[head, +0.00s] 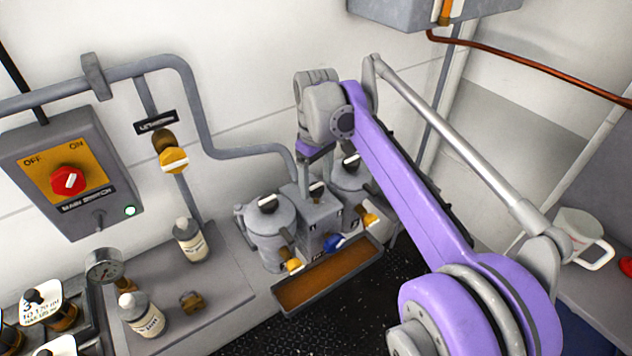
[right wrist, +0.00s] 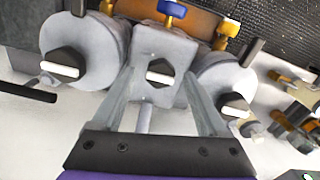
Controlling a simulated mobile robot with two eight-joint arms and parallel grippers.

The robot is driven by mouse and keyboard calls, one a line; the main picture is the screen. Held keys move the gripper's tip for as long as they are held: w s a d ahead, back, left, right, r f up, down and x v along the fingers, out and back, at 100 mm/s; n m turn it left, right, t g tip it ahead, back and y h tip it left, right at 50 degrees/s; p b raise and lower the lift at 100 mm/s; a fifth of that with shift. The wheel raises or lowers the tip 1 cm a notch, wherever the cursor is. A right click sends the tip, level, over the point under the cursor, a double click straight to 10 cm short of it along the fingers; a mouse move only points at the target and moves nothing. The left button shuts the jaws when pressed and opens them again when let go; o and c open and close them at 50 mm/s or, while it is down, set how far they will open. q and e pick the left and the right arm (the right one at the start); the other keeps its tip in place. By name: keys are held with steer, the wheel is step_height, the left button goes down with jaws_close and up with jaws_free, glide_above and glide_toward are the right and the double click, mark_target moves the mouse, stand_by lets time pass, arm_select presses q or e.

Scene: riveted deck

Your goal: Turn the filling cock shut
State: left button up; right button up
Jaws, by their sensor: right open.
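A grey machine stands against the wall. It has a middle block (head: 318,226) between two round pots, the left pot (head: 270,225) and the right pot (head: 352,180). Each carries a black knob with a white bar on top. The middle knob (right wrist: 160,72) lies between the fingers of my right gripper (right wrist: 162,80) in the right wrist view; contact cannot be told. The gripper is open and points down over the block. A brass-yellow cock (head: 173,159) sits on the wall pipe under a label I cannot read. Which one is the filling cock is not clear. My left gripper is out of view.
Yellow taps and a blue tap (head: 334,243) are on the machine's front, above a brown tray (head: 325,290). Bottles (head: 190,240) and a gauge (head: 104,266) stand left. A red main switch (head: 68,180) is on the wall. A white mug (head: 580,238) stands far right.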

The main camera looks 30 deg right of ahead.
steer(key=shift+f, duration=0.2)
jaws_close()
stand_by(0.3)
